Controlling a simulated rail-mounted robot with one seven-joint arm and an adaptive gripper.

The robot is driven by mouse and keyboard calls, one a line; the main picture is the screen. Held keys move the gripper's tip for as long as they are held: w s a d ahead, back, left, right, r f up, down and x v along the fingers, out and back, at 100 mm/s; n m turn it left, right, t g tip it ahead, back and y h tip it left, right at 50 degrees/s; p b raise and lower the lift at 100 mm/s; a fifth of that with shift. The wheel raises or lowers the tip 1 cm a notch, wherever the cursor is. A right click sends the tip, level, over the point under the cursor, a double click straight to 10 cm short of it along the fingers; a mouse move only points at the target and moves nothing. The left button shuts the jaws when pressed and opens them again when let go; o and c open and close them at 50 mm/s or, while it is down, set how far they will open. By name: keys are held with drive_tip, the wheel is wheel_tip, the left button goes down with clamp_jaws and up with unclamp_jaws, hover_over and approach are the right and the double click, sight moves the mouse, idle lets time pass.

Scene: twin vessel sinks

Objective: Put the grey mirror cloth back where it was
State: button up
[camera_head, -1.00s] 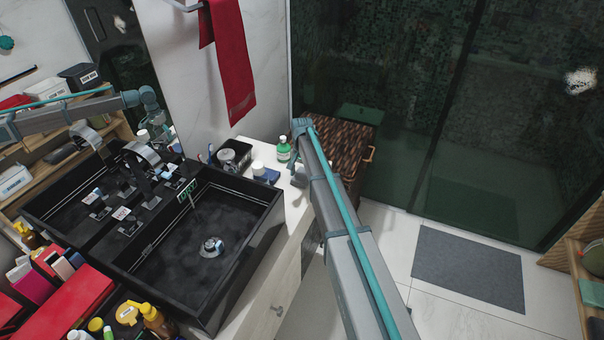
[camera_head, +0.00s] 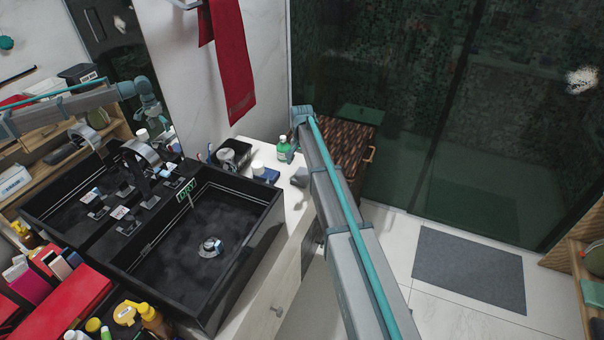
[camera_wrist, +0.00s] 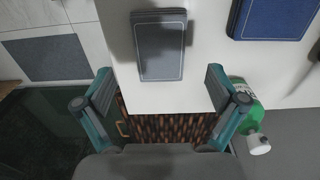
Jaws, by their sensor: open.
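The grey mirror cloth (camera_wrist: 160,46) lies folded flat on the pale counter in the wrist view, near the counter's end. A shadow falls across its upper part. My gripper (camera_wrist: 158,82) is open and empty, its two fingers spread wide on either side of the cloth's near edge. The cloth is not between the pads; it lies just beyond the fingertips.
A dark blue cloth (camera_wrist: 275,17) lies beside the grey one, and a green bottle (camera_wrist: 246,98) stands by the right finger. A woven hamper (camera_head: 345,145) stands past the counter's end. The black sink (camera_head: 205,235) takes up the left side of the counter.

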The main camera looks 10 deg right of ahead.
sight(302, 175)
wheel_tip(302, 175, up, 8)
drive_tip(key=b, duration=0.1)
drive_tip(key=shift+f, duration=0.2)
idle(0.3)
